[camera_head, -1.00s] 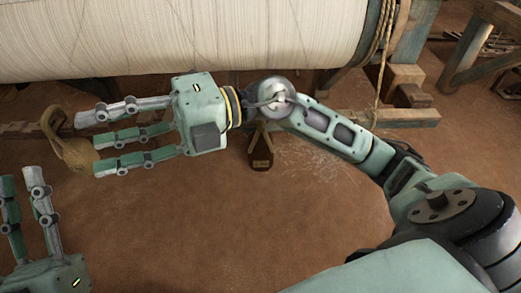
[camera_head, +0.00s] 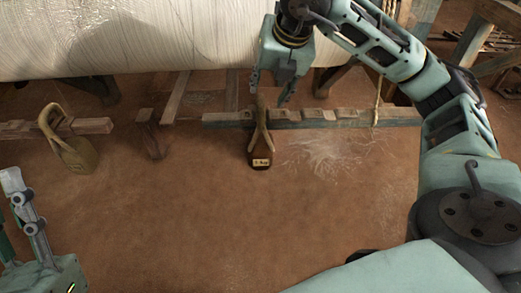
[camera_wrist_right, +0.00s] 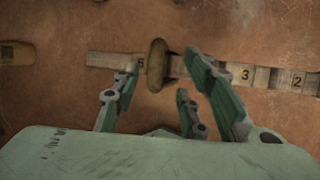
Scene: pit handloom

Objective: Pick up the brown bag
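A dark brown bag (camera_head: 261,160) with a small pale label and a tan upright handle stands at the floor beam in the middle of the head view. My right gripper (camera_head: 270,98) points down over it, its open fingers on either side of the handle top. In the right wrist view a tan rounded piece (camera_wrist_right: 157,66), apparently the handle, lies between the spread fingers (camera_wrist_right: 165,85); I cannot tell if they touch it. My left gripper (camera_head: 24,205) shows at the lower left, its fingers apart and empty.
A second, lighter tan bag (camera_head: 76,153) with a looped handle stands at the left. A numbered, notched beam (camera_head: 340,119) runs along the floor. The white warp roll (camera_head: 150,40) is behind, a rope (camera_head: 380,75) hangs right, and the front floor is clear.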

